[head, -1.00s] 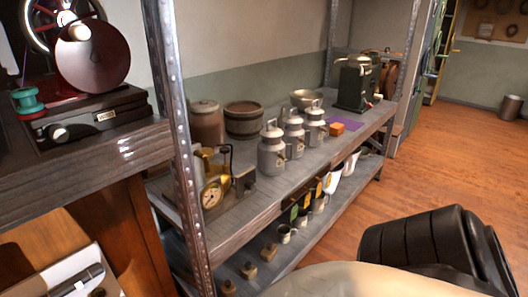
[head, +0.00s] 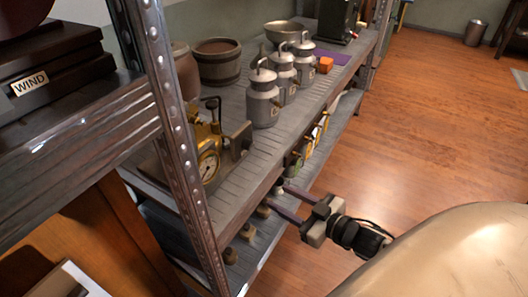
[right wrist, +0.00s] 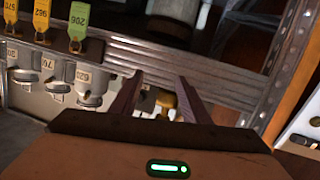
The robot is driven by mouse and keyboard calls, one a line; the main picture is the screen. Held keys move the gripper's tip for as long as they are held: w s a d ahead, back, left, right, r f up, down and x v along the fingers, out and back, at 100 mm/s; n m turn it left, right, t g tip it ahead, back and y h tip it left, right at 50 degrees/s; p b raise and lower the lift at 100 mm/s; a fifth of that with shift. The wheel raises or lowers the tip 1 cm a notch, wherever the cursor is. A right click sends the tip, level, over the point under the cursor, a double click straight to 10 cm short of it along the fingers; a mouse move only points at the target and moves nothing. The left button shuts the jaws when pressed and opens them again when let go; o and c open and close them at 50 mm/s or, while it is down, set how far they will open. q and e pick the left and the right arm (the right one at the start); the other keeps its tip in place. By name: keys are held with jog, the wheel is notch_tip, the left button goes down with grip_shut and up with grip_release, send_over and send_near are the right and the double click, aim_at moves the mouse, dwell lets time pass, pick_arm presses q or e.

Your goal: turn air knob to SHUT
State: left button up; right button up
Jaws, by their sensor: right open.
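No knob with a readable AIR or SHUT label shows, so I cannot tell which part is the air knob. A brass device with a round gauge (head: 209,165) stands on the upper shelf behind the metal post. Several small brass-coloured pieces (head: 248,230) stand on the lower shelf. My right gripper (head: 279,198) is open at the shelf's front edge, its purple-grey fingers pointing left near the lower pieces. In the right wrist view, a brass piece (right wrist: 163,99) shows beyond and between the open fingers (right wrist: 158,82); no contact is visible. My left gripper is not in view.
Milk cans (head: 263,98) and a wooden tub (head: 217,62) stand on the upper shelf. The perforated post (head: 178,140) stands left of my gripper. The wooden floor (head: 430,120) at right is clear.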

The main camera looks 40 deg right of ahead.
aim_at(252, 147)
jog(key=w+d+r+n+t+y+b, duration=0.1)
jog(key=w+d+r+n+t+y, duration=0.2)
jog(key=r, duration=0.5)
jog(key=shift+g, duration=0.7)
jog(key=x, duration=0.3)
jog(key=d+x, duration=0.1)
jog(key=x, duration=0.3)
jog(key=b+x, duration=0.1)
jog(key=x, duration=0.2)
jog(key=shift+w+d, duration=0.1)
jog(key=shift+w, duration=0.35)
jog(key=c, duration=1.1)
